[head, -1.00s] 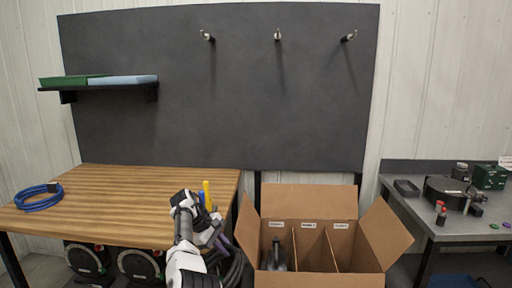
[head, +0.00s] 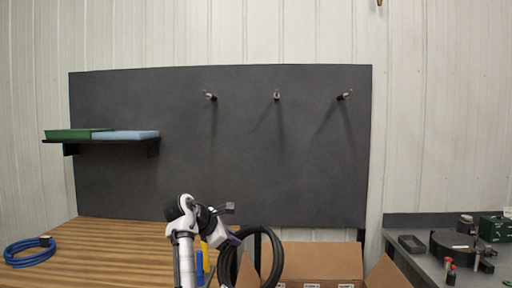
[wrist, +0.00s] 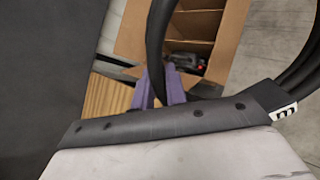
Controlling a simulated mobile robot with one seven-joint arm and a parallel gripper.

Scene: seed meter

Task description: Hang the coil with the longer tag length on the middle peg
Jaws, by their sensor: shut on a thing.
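A black coil (head: 277,262) hangs from my gripper (head: 236,239), in front of the open box. In the wrist view my purple fingers (wrist: 160,88) are shut on the black coil (wrist: 157,35). A small grey tag (head: 229,207) shows just above the gripper; its length is unreadable. A blue coil (head: 28,253) with a dark tag (head: 46,241) lies at the left of the wooden table. Three pegs stand on the grey board: left (head: 210,95), middle (head: 277,95) and right (head: 344,96). All three are bare, and the held coil is well below the middle peg.
An open cardboard box (head: 320,262) with dividers stands below the board. A shelf with green (head: 75,133) and blue (head: 125,135) trays is at left. Yellow and blue objects (head: 204,250) stand behind my arm. A grey bench (head: 410,270) with parts is at right.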

